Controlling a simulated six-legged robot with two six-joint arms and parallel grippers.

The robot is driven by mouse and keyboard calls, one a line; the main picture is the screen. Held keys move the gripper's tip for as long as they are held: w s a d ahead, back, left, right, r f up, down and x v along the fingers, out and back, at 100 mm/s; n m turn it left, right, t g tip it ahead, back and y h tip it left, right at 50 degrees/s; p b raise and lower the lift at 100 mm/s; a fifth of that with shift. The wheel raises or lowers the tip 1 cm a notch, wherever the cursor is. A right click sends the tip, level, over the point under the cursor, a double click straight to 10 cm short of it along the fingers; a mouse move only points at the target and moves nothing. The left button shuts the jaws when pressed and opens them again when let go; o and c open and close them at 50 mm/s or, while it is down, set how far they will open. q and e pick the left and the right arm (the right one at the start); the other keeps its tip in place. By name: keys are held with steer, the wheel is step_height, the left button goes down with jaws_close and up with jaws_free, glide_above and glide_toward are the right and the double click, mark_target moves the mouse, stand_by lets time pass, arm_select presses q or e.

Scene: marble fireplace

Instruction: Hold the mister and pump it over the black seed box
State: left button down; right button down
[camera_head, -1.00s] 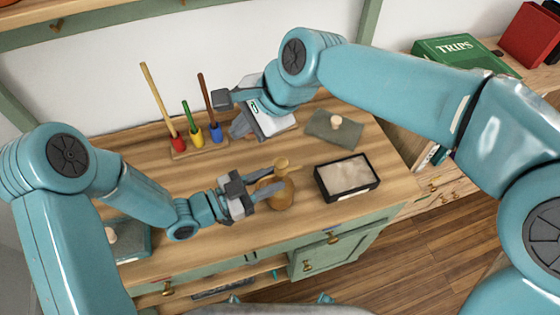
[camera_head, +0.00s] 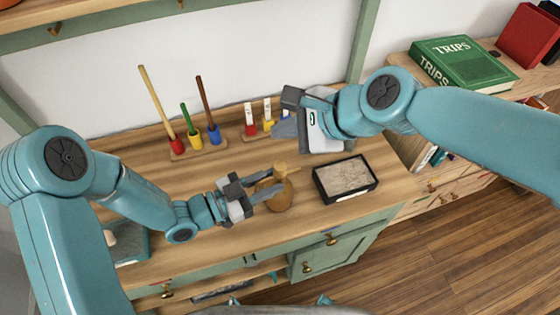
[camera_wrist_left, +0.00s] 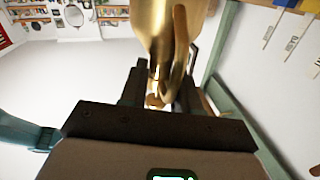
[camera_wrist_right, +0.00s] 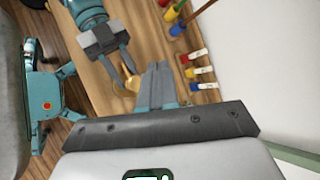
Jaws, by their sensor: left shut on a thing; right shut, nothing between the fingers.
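The brass mister (camera_head: 280,198) stands on the wooden bench top in the head view. My left gripper (camera_head: 268,189) is shut on it from the left; its golden body fills the top middle of the left wrist view (camera_wrist_left: 176,38). The black seed box (camera_head: 330,199), filled with pale brown soil, lies on the bench to the right of the mister, apart from it. My right gripper (camera_head: 284,127) is shut and empty, above and behind the mister. Its closed fingers show in the right wrist view (camera_wrist_right: 158,72), with part of the mister (camera_wrist_right: 131,84) beyond them.
A wooden rack with red, yellow and blue holders (camera_head: 195,143) and sticks stands at the back left. A second rack with white labels (camera_head: 249,118) is behind my right gripper. A green book (camera_head: 465,62) lies on the right shelf.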

glide_toward(275, 162)
steer(key=a+f, duration=0.1)
steer(key=w+a, duration=0.1)
steer(key=a, duration=0.1)
steer(key=w+a+f, duration=0.1)
steer(key=shift+w+a+f, duration=0.15)
steer(key=shift+w+f, duration=0.1)
steer(key=shift+f, duration=0.05)
steer(key=shift+f, duration=0.15)
stand_by(1.6)
steer(key=shift+f, duration=0.3)
steer(key=shift+f, duration=0.85)
stand_by(0.7)
steer(key=shift+r, duration=1.3)
steer(key=shift+r, duration=2.55)
